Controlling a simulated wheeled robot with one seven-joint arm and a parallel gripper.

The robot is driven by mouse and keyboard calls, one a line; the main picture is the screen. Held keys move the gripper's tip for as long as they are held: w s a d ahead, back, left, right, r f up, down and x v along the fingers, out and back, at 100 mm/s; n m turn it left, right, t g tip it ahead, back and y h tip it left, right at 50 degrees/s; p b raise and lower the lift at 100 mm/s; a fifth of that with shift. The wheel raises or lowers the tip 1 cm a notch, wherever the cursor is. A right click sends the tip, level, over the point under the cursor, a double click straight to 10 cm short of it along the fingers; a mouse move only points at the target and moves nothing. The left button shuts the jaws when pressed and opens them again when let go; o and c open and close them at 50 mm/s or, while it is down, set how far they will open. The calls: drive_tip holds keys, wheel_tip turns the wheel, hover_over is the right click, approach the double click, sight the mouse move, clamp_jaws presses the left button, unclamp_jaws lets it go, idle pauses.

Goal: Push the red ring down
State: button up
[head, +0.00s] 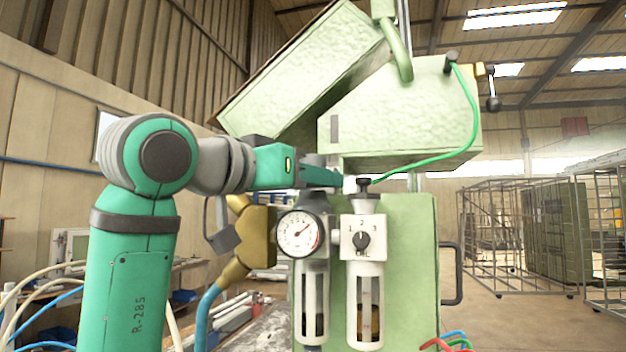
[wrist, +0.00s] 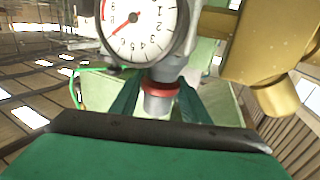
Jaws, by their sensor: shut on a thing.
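The red ring (wrist: 160,88) is a narrow band around the neck of a grey knob (wrist: 158,104), between the knob and the regulator body with the round gauge. My gripper (wrist: 158,96) has one dark green finger on each side of the ring and is shut on it. In the head view my gripper (head: 326,177) reaches in from the left, level, at the top of the left regulator. The white dial gauge (head: 299,233) is just below it and also shows in the wrist view (wrist: 139,25). The ring is hidden in the head view.
A second regulator (head: 363,240) with a black numbered knob stands close to the right. A brass fitting (head: 257,237) with a blue hose is at the left, below my arm. Green machine housings (head: 400,115) hang above. A green hose (head: 440,158) curves at the right.

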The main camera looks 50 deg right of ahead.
drive_tip(key=shift+f, duration=0.3)
drive_tip(key=o, duration=1.5)
drive_tip(key=a, duration=0.7)
drive_tip(key=s+a, duration=0.1)
drive_tip(key=a, duration=0.3)
drive_tip(key=shift+d, duration=0.1)
